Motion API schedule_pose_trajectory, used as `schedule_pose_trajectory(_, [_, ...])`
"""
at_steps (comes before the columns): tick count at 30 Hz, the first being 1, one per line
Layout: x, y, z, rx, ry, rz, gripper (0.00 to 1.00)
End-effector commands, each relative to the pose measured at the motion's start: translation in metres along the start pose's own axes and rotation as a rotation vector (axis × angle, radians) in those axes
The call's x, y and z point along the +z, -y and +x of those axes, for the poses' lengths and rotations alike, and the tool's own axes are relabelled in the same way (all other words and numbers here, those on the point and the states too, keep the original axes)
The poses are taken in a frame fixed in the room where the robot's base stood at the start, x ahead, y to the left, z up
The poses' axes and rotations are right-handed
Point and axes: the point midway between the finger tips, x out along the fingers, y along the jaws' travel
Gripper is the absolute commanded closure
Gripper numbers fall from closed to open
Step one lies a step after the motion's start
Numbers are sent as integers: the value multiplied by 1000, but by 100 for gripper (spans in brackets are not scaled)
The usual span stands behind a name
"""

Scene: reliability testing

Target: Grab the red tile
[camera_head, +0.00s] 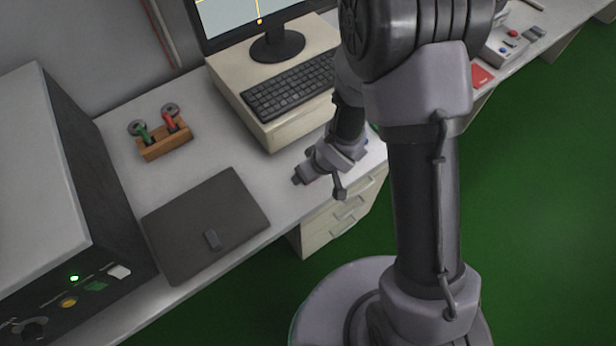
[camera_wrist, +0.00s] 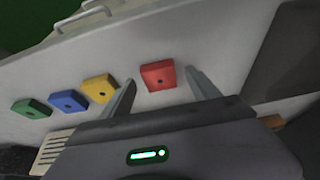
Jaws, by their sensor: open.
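In the head view my gripper (camera_head: 299,180) is over the desk's front part, and the red tile cannot be made out there. Yellow (camera_wrist: 99,88), blue (camera_wrist: 68,101) and green (camera_wrist: 32,108) tiles lie in a row left of the red one.
A dark flat case (camera_head: 205,225) lies left of my gripper. A wooden holder (camera_head: 164,142) with red and green pieces stands behind it. A keyboard (camera_head: 290,86) and monitor (camera_head: 277,45) stand on a raised box (camera_head: 285,128). Drawers (camera_head: 345,212) are below the desk's front edge.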

Motion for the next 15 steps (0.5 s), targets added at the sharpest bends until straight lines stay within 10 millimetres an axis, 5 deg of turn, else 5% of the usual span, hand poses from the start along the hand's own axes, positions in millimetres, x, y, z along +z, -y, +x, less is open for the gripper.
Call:
schedule_pose_trajectory(7, [-1,0,7,1,-1,1,31])
schedule_pose_trajectory(15, [0,0,7,1,-1,1,84])
